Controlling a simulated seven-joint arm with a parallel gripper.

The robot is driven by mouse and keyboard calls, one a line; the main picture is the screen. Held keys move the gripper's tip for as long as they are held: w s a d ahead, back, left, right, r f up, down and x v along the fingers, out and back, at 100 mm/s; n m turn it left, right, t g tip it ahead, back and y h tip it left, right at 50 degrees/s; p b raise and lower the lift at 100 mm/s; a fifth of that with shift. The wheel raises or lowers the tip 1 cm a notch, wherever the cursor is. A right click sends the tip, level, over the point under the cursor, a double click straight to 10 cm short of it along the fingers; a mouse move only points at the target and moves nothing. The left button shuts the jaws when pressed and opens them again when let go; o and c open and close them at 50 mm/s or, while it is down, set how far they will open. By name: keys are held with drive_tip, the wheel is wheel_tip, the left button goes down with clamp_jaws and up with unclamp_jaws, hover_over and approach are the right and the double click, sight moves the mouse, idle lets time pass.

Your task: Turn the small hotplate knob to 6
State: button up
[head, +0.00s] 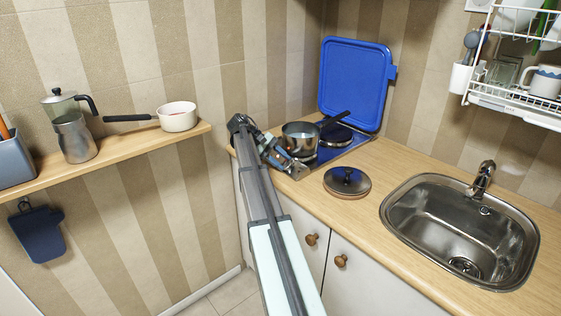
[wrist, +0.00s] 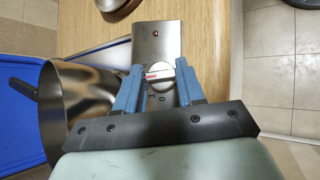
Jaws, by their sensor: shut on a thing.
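My gripper (wrist: 159,68) has its two blue fingers on either side of a round pale knob (wrist: 160,76) and is shut on it. The knob sits on the steel control panel (wrist: 157,42), which carries a small reddish lamp (wrist: 155,33). A red mark shows on the knob, but its numbers are too small to read. In the head view my gripper (head: 277,153) is at the front of the hob (head: 341,153), and the arm hides the knob there. I cannot tell which setting the knob points to.
A steel pot (head: 299,137) with a dark handle stands on the hob, close beside my gripper. The blue hob lid (head: 355,82) stands raised at the wall. A pot lid (head: 347,181) lies on the worktop before the sink (head: 460,230). A shelf (head: 110,157) is at left.

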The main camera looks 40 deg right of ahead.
drive_tip(key=shift+d+f+m+y, duration=0.1)
drive_tip(key=shift+m+y, duration=0.2)
drive_tip(key=shift+m, duration=0.3)
drive_tip(key=o, duration=1)
drive_tip(key=shift+o, duration=0.2)
